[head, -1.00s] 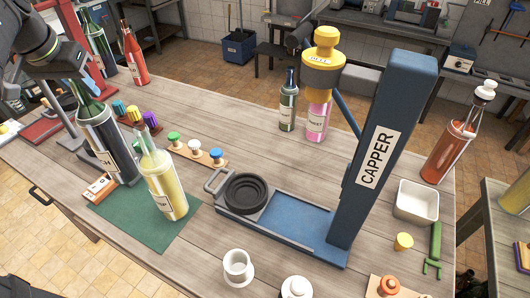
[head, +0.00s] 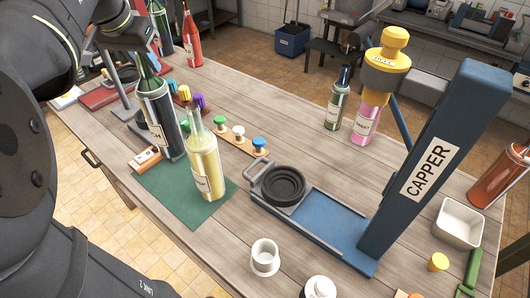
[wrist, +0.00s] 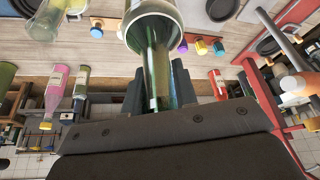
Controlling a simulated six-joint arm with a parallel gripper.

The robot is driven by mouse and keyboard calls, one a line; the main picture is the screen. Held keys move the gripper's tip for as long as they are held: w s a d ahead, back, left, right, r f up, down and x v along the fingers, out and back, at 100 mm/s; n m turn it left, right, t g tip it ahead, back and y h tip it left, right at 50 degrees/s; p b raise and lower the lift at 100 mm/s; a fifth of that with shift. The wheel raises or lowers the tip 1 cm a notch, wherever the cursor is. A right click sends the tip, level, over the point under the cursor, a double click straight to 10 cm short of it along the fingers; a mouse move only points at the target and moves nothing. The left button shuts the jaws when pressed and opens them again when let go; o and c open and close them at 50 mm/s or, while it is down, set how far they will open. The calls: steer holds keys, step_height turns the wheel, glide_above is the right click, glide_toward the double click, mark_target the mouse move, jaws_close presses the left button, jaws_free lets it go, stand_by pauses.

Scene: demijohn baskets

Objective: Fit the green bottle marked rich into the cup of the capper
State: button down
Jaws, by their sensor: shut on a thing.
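The green bottle (head: 157,116) with a pale label stands out at the left, over the green mat; part of its lettering is legible, ending in "CH". My gripper (head: 143,58) is shut on its neck from above. In the wrist view the green glass (wrist: 158,75) runs between my dark fingers. I cannot tell whether its base touches the mat. The blue capper (head: 422,170) stands at the right, and its round black cup (head: 276,186) is empty at the left end of its base. The cup is apart from the bottle.
A yellow-filled bottle (head: 206,168) stands on the green mat (head: 180,205), close right of the held bottle. A white cup (head: 264,255) stands in front. Pink (head: 366,120) and dark green (head: 337,105) bottles stand behind the capper.

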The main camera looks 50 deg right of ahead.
steer(key=s+d+r+m, duration=0.2)
steer(key=s+d+r, duration=0.1)
steer(key=s+d, duration=0.75)
steer(key=s+d+m+g, duration=0.2)
steer(key=s+m, duration=0.1)
steer(key=s, duration=1.6)
step_height(320, 180, down, 9)
steer(key=shift+d, duration=0.15)
steer(key=shift+f, duration=0.1)
steer(key=c, duration=1.1)
jaws_free()
steer(key=shift+f, duration=0.1)
steer(key=shift+c, duration=0.2)
steer(key=v, duration=1.2)
